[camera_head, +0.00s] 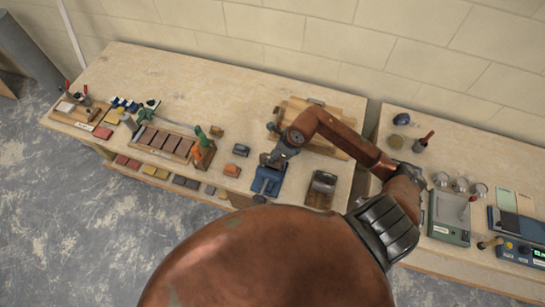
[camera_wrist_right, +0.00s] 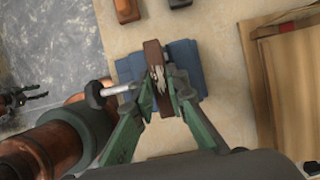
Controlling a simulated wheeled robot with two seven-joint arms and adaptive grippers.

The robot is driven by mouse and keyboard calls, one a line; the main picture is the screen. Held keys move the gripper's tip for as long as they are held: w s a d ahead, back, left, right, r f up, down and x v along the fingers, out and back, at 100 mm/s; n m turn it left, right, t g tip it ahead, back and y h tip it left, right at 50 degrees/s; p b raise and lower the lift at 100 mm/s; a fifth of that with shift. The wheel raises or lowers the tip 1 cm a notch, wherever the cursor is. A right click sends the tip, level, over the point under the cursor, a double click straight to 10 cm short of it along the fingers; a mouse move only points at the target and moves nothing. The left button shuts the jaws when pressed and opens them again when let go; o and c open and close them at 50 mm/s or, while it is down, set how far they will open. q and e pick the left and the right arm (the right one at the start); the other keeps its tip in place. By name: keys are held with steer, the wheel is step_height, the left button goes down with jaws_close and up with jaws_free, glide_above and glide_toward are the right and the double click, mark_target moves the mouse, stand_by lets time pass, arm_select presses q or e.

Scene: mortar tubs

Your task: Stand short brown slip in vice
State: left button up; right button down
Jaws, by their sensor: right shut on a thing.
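The blue vice (camera_head: 267,182) stands near the front edge of the middle bench; it also shows in the wrist view (camera_wrist_right: 186,54), with its metal screw handle to the left. My right gripper (camera_head: 277,160) is over the vice. In the wrist view its green fingers (camera_wrist_right: 163,92) are shut on the short brown slip (camera_wrist_right: 153,52), which lies across the vice in the picture. Whether the slip is seated between the vice jaws or just above them, I cannot tell. A dark claw-like part at the left edge of the wrist view looks like my left gripper (camera_wrist_right: 18,98), too small to read.
An orange block (camera_head: 232,170) and a grey block (camera_head: 241,150) sit left of the vice. Wooden boards (camera_head: 345,125) lie behind it. A dark box (camera_head: 321,188) stands to the right. A tray with several brown slips (camera_head: 165,142) is further left.

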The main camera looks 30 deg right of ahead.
steer(key=shift+f+b, duration=0.45)
steer(key=shift+f, duration=0.05)
steer(key=shift+f+b, duration=0.55)
steer(key=shift+f, duration=0.05)
steer(key=shift+f, duration=0.15)
steer(key=shift+f+b, duration=0.75)
steer(key=shift+b, duration=0.1)
steer(key=c, duration=1.8)
jaws_free()
steer(key=o, duration=0.4)
steer(key=shift+o, duration=0.2)
